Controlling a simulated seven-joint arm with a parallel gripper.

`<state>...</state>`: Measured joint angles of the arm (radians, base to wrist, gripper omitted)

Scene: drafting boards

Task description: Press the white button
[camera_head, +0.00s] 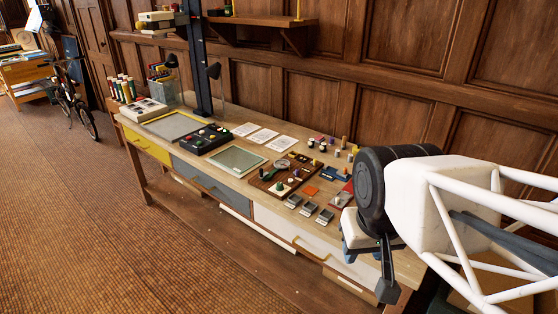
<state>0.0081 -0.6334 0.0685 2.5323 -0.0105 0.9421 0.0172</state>
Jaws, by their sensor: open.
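A black panel (203,139) with several small coloured round buttons lies on the long wooden table, left of its middle. Red, green and pale ones show, but they are too small to tell surely which is the white button. My gripper (369,266) hangs at the right, by the table's front edge, far from the panel. Its fingers are apart and nothing shows between them.
A brown board (284,174) with small parts, a pale green framed plate (236,160) and several small grey blocks lie between my gripper and the panel. White sheets (263,136) lie behind.

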